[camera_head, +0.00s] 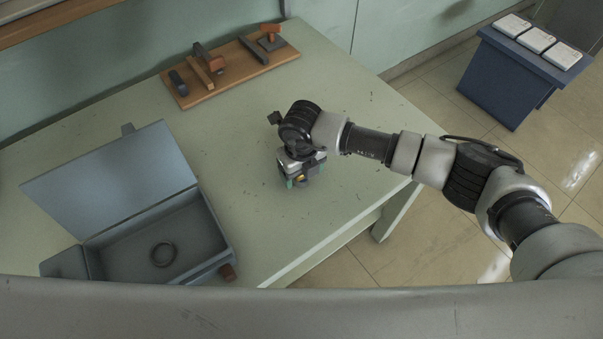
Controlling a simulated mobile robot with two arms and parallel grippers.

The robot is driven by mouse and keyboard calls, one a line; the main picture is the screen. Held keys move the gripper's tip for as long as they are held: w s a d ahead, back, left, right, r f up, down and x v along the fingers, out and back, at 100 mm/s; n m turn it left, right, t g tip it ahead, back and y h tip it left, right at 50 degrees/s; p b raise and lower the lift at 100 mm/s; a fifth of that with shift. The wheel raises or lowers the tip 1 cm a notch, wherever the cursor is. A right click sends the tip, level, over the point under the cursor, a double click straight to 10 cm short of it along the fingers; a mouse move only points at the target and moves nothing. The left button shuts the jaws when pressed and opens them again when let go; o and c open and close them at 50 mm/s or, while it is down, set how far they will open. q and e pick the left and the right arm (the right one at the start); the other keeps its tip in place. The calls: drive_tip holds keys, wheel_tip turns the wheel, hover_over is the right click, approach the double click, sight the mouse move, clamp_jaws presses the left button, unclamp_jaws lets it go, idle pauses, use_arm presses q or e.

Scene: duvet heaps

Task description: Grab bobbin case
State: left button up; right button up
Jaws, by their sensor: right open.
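My right gripper (302,180) reaches in from the right and points down, close over the pale green table. Its teal-tipped fingers are apart. I cannot clearly make out a bobbin case; anything directly under or between the fingers is hidden or too small to tell. A blue-grey metal box (211,262) stands open at the table's front left, left of my right gripper, with its lid tilted back. My left gripper is not in view.
A wooden board (230,79) holding several small tools and blocks lies at the table's back, against the wall. The pale green table (345,85) is clear around my right gripper. A dark blue stand (505,80) with three white items is on the tiled floor at right.

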drive_tip(key=shift+f, duration=0.1)
drive_tip(key=shift+c, duration=0.4)
drive_tip(key=c, duration=0.9)
drive_tip(key=shift+c, duration=0.2)
